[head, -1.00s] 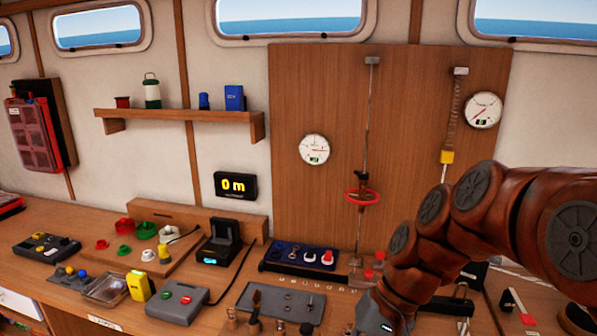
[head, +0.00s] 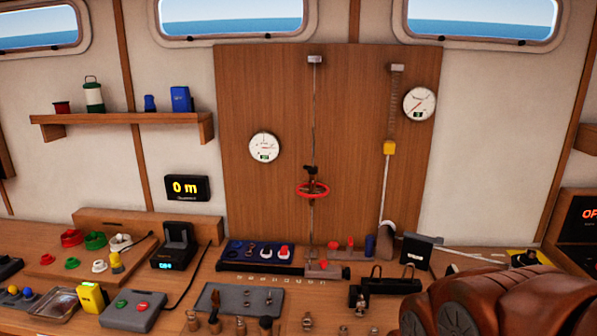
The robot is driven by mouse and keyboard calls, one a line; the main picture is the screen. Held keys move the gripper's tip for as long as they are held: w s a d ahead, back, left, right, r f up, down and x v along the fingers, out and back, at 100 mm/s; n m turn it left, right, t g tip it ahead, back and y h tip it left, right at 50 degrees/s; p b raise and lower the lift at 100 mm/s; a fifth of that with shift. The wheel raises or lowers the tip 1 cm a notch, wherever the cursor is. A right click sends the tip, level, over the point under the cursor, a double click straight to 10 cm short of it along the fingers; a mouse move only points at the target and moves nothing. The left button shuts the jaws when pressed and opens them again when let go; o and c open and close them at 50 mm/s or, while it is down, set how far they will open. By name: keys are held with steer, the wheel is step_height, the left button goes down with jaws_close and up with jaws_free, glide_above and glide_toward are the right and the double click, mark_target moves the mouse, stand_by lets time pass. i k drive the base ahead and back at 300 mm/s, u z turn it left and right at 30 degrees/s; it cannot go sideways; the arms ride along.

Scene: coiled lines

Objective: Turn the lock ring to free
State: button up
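A red ring like a small handwheel (head: 312,189) sits around a dark fitting on a thin vertical line in front of the wooden back panel (head: 240,100). It may be the lock ring, but I cannot tell for sure, and no free or locked marking on it is readable. My arm's reddish-brown links fill the lower right of the head view. My gripper is out of the picture, so its opening and contents are hidden.
Round gauges (head: 264,147) are on the panel. The bench holds a blue tray (head: 228,252), a grey plate (head: 270,302), a grey button box (head: 133,311) and small metal parts.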

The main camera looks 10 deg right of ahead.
mark_target(312, 170)
steer(key=u, duration=0.1)
steer(key=k, duration=0.3)
steer(key=z, duration=0.15)
steer(key=i, duration=0.55)
steer(key=u, duration=0.75)
steer(key=i, duration=0.45)
steer(key=u, duration=0.6)
